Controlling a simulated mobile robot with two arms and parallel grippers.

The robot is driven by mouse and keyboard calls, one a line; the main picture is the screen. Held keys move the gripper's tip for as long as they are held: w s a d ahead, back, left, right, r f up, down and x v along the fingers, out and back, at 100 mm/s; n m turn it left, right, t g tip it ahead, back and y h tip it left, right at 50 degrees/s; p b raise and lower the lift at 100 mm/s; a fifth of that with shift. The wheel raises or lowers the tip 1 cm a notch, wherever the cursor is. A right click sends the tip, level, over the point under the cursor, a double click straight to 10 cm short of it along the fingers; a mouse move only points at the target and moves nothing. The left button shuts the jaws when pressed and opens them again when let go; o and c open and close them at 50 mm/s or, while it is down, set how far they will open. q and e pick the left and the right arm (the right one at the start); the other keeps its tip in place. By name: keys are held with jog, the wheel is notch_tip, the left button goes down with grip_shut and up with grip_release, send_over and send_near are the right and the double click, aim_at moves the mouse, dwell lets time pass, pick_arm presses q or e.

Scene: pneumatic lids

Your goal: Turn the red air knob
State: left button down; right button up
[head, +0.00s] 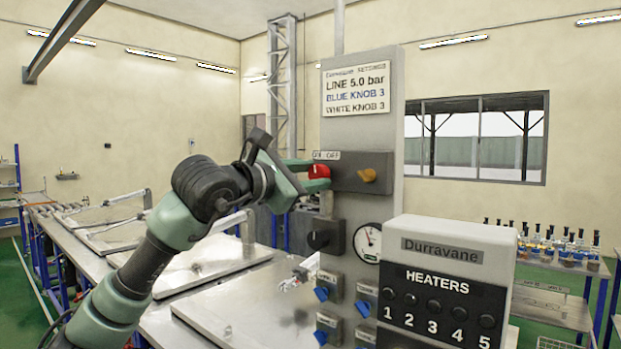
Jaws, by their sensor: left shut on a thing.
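The red air knob (319,171) sits on a dark box on the grey panel (369,92), below an ON/OFF label. My left gripper (308,174) reaches in from the left and is shut on the red knob. Its fingers cover part of the knob, so I cannot tell which way the knob points. My right gripper is not in view.
An orange knob (367,175) is close right of the red one. Below are a black knob (318,240), a gauge (368,242) and several blue knobs (321,294). A heater box (446,275) stands at front right. Metal tables (165,281) lie left.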

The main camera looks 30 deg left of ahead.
pick_arm(q)
jog(key=m, duration=0.5)
jog(key=shift+m, duration=2.4)
jog(key=shift+p, duration=0.3)
jog(key=c, duration=1.2)
grip_release()
jog(key=shift+o, duration=1.4)
jog(key=shift+w, duration=0.1)
